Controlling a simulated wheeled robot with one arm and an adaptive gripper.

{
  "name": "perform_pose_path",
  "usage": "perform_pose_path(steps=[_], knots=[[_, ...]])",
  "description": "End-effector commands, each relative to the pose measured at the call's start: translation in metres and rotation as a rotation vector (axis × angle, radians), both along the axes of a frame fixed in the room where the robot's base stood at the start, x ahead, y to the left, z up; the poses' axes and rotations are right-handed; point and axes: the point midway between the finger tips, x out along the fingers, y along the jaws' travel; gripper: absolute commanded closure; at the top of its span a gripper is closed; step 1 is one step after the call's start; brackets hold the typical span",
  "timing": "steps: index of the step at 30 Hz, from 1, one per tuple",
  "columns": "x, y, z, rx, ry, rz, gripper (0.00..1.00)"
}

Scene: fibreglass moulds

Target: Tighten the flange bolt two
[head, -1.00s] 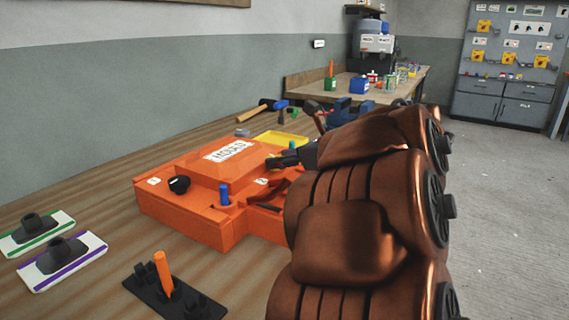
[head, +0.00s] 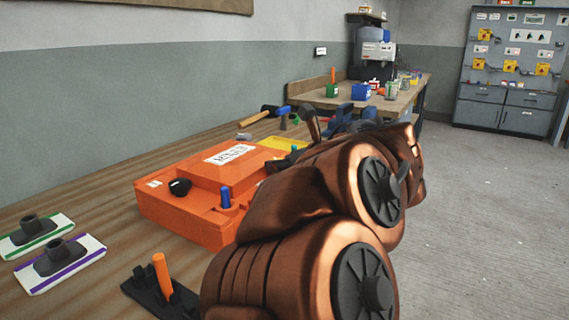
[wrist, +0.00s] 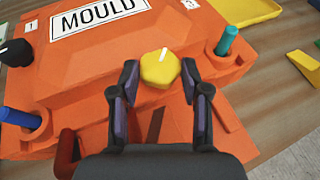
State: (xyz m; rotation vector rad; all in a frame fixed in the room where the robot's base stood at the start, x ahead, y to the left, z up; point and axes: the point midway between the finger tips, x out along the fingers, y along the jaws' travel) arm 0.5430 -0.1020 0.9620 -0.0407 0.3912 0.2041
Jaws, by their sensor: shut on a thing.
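The orange mould (head: 175,207) sits on the wooden bench, with a white MOULD label on its raised top. In the wrist view, a yellow knob (wrist: 160,72) with a white pointer line stands on the mould's flange, close to a small white label (wrist: 190,4). My gripper (wrist: 159,76) is shut on the yellow knob, one finger against each side. The pointer line points up and slightly right. A black knob (wrist: 15,52) with a white line is at the flange's left, beside the label 1 (wrist: 30,26). In the head view my arm hides the gripper and the yellow knob.
A blue pin (wrist: 22,119) and a teal pin (wrist: 227,40) stand up from the flange. A yellow tray (wrist: 245,10) lies behind the mould. A black stand with an orange rod (head: 161,272) and two white plates (head: 60,262) are at front left.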

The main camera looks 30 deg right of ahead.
Motion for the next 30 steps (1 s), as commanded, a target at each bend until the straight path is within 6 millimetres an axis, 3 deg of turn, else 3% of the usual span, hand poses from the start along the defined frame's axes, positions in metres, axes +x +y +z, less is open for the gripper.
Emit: perform_pose_path(steps=[8, 9, 16, 30], knots=[[0.0002, 0.0002, 0.0003, 0.001, -0.001, 0.001, 0.88], [0.0002, 0.0002, 0.0003, 0.001, -0.001, 0.001, 0.52], [0.0000, 0.0000, 0.0001, 0.000, 0.000, 0.000, 0.29], [-0.0079, -0.0022, 0.0039, -0.001, -0.001, -0.001, 0.29]])
